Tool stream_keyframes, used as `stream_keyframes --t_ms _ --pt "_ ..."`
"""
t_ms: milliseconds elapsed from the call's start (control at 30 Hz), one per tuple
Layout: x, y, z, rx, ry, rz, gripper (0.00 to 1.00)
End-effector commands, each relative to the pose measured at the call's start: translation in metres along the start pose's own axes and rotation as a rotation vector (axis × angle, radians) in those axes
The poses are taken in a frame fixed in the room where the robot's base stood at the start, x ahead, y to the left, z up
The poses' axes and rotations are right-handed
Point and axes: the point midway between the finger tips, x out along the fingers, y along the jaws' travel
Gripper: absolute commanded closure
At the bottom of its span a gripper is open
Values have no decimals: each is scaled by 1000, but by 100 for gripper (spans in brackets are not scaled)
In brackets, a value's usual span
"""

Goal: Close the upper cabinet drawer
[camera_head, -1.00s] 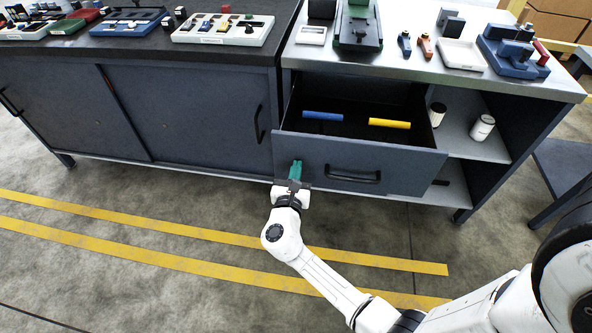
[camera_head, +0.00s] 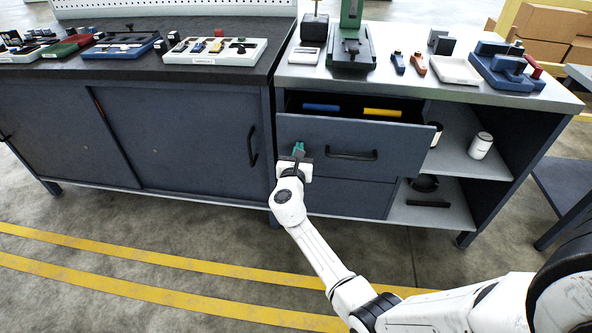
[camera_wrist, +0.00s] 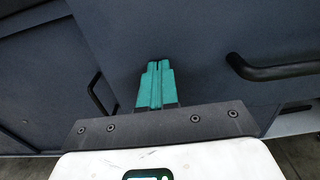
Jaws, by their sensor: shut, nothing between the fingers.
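The upper cabinet drawer (camera_head: 400,146) is a dark blue-grey box front with a black bar handle (camera_head: 352,156). It stands partly open, and a blue bar (camera_head: 321,107) and a yellow bar (camera_head: 382,112) lie inside near its back. My gripper (camera_head: 298,149) is at the left part of the drawer front, left of the handle, with its teal fingers together and empty. In the wrist view the fingers (camera_wrist: 156,85) point at the drawer front, with the handle (camera_wrist: 275,70) to the right. I cannot tell whether the fingertips touch the front.
A lower drawer (camera_head: 345,196) sits below, shut. To the right, open shelves hold a white canister (camera_head: 481,146) and dark items. A closed sliding-door cabinet (camera_head: 190,130) stands to the left. The metal worktop (camera_head: 400,88) above carries tools and trays.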

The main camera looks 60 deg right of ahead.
Motion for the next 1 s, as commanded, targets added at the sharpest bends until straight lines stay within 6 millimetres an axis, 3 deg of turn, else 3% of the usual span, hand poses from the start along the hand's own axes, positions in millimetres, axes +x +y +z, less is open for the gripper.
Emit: stream_keyframes --t_ms 600,1000 --pt "117 -1 -5 2 -1 -2 100" --pt "163 0 -2 1 0 -1 100"
